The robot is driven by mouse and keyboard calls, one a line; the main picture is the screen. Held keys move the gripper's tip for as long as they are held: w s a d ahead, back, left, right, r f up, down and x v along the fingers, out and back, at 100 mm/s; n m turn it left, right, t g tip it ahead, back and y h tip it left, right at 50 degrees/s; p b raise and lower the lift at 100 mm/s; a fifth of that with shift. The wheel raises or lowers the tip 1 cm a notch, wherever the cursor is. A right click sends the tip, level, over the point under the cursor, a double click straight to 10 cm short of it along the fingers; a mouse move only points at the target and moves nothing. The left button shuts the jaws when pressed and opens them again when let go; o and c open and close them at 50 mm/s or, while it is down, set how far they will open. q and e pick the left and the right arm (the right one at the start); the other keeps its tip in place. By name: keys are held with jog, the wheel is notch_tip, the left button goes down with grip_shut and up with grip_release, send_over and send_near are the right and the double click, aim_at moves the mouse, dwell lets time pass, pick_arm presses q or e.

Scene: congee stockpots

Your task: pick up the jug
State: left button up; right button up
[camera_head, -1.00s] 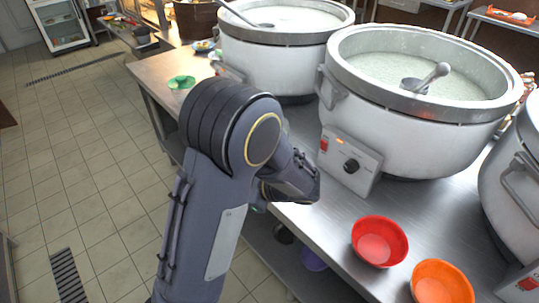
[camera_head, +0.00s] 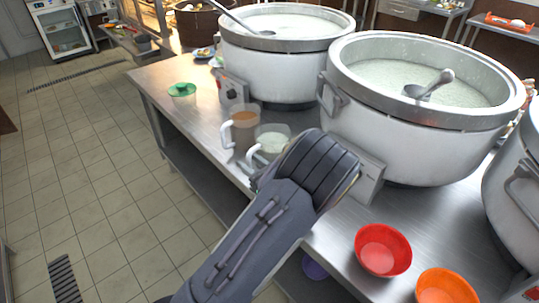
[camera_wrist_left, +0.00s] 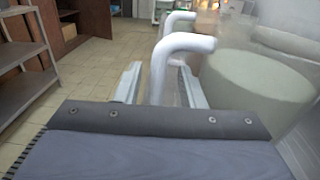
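Two clear jugs with white handles stand on the steel counter in the head view. The farther jug (camera_head: 241,130) holds something brown. The nearer jug (camera_head: 270,142) holds something pale and is partly hidden by my left arm. In the left wrist view, the nearer jug (camera_wrist_left: 255,85) fills the right side, and its white handle (camera_wrist_left: 172,52) comes down between the fingers of my left gripper (camera_wrist_left: 158,84). The fingers are apart, one on each side of the handle. Contact cannot be told.
Large congee pots (camera_head: 420,130) stand close behind and to the right. A red bowl (camera_head: 383,250) and an orange bowl (camera_head: 443,288) sit at the counter's near right. A green-lidded container (camera_head: 182,92) is at its left end. Open floor lies left of the counter (camera_head: 165,75).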

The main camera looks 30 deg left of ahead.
pick_arm(q)
jog(key=shift+a, duration=0.15)
grip_shut()
jog(key=shift+w+r, duration=0.1)
jog(key=shift+r, duration=0.1)
dwell(1.2)
